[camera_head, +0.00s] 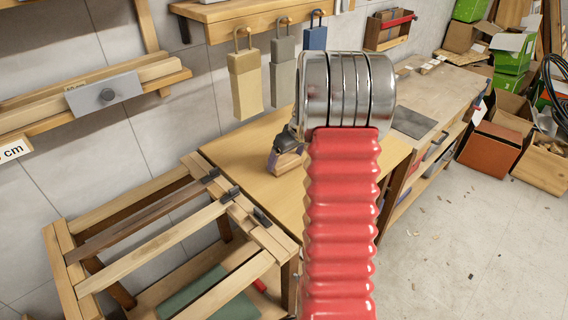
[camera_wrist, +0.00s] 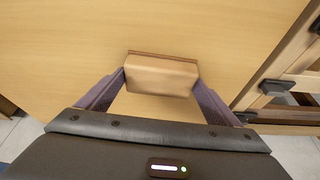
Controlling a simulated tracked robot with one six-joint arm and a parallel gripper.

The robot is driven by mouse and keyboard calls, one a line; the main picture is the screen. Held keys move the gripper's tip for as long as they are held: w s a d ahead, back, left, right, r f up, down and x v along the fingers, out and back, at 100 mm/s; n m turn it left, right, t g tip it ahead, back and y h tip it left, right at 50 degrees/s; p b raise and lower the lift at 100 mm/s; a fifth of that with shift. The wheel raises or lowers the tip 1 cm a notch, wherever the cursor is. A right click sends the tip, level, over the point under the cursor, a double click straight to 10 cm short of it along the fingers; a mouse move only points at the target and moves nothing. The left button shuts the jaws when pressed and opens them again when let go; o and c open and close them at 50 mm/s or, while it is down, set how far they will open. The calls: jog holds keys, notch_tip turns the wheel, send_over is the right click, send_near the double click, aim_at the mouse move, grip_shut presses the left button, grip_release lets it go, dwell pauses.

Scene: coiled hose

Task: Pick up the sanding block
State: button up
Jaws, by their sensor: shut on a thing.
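The sanding block (camera_wrist: 160,75) is a small tan block with a darker brown edge. In the wrist view it sits between the two purple-grey fingers of my gripper (camera_wrist: 160,80), one finger against each end. My gripper is shut on it. The wooden tabletop (camera_wrist: 60,40) lies behind the block; I cannot tell whether the block touches it. In the head view the block (camera_head: 288,162) shows partly at the left of my red ribbed arm, over the table. My arm hides much of the gripper (camera_head: 275,158) there.
A wooden slatted frame (camera_head: 150,240) with dark clamps stands left of the table. Padlock-shaped pieces (camera_head: 245,85) hang from a shelf above. A grey sheet (camera_head: 412,122) lies on the bench at right. Cardboard boxes (camera_head: 490,148) stand on the floor at right, where open floor (camera_head: 470,250) shows.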

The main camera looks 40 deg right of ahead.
aim_at(286, 160)
jog(key=c, duration=0.3)
notch_tip(286, 160, up, 10)
dwell(0.7)
dwell(0.3)
jog(key=o, duration=0.5)
jog(key=c, duration=0.3)
jog(key=shift+a, duration=0.15)
